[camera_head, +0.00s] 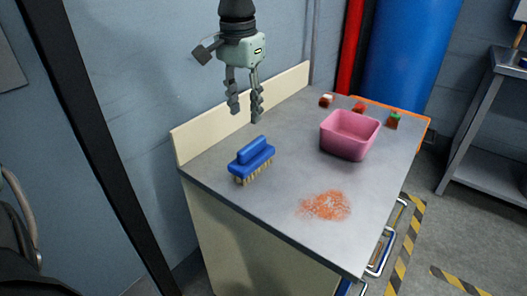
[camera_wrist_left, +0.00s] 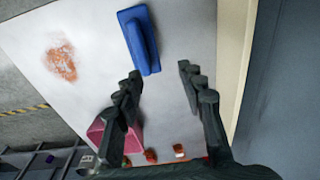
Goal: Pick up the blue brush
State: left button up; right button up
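The blue brush (camera_head: 251,159) lies bristles down on the grey tabletop, near its left edge. In the left wrist view the brush (camera_wrist_left: 139,38) shows from above, beyond the fingertips and a little left of the gap between them. My left gripper (camera_head: 245,108) hangs above the back of the table, fingers pointing down, higher than the brush and apart from it. Its two fingers (camera_wrist_left: 160,76) are spread with nothing between them. My right gripper is in neither view.
A pink bin (camera_head: 349,145) stands right of the brush. Several small red, white and green items (camera_head: 358,107) sit behind it. An orange-red powder patch (camera_head: 325,205) lies at the front. A cream backboard (camera_head: 240,112) edges the table by the wall.

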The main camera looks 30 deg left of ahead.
aim_at(252, 144)
pick_arm(q)
jog(key=shift+s+d+f+g, duration=0.25)
jog(key=shift+d, duration=0.4)
jog(key=shift+s+d+f+g, duration=0.2)
jog(key=shift+d+g, duration=0.05)
jog(key=shift+d, duration=0.35)
jog(key=f, duration=0.7)
jog(key=shift+s+f, duration=0.2)
jog(key=shift+s, duration=0.05)
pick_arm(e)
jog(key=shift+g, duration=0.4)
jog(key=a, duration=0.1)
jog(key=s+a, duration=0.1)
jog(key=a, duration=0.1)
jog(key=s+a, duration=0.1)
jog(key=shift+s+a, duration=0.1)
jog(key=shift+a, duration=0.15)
pick_arm(q)
grip_shut()
